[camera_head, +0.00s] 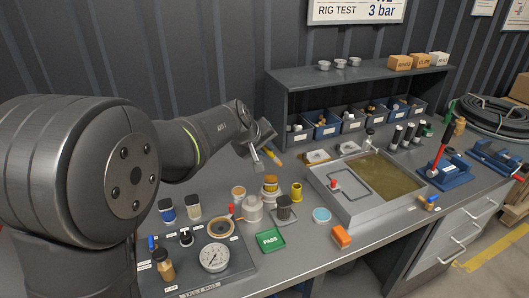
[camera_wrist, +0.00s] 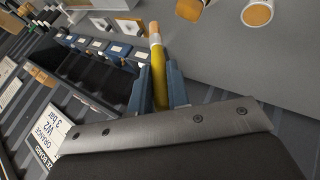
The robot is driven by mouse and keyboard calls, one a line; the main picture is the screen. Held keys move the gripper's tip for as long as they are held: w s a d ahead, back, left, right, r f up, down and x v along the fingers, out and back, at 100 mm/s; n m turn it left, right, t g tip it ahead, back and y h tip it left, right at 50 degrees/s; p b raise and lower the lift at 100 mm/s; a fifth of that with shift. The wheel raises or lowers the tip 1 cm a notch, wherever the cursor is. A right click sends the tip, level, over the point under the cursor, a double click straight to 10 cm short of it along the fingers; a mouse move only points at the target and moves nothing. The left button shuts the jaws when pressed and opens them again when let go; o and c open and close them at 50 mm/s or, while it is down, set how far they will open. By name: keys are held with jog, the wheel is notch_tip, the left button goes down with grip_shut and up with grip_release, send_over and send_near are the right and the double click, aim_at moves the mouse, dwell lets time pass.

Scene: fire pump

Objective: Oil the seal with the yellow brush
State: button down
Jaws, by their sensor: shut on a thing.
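My gripper (camera_head: 262,158) is raised over the back of the bench, left of the shelf unit. It is shut on the yellow brush (camera_head: 276,158). In the wrist view the brush's yellow handle (camera_wrist: 158,75) lies between the two blue fingers, with its pale ferrule and orange-brown tip (camera_wrist: 154,29) pointing away from the gripper. The tip is apart from anything else. I cannot surely tell which part is the seal; a round tan-rimmed piece with a dark middle (camera_head: 220,229) lies on the dark test board at front left, and pale, orange and yellow round parts (camera_head: 270,186) stand mid-bench.
A pressure gauge (camera_head: 214,257), jars (camera_head: 193,208) and a green PASS tray (camera_head: 270,240) are at front left. A metal water tank (camera_head: 340,214) with a red knob fills the middle right. Shelf bins (camera_head: 326,131) stand behind. An orange block (camera_head: 341,236) lies near the front edge.

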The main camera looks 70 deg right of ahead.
jog(key=shift+r, duration=0.1)
jog(key=shift+r, duration=1.4)
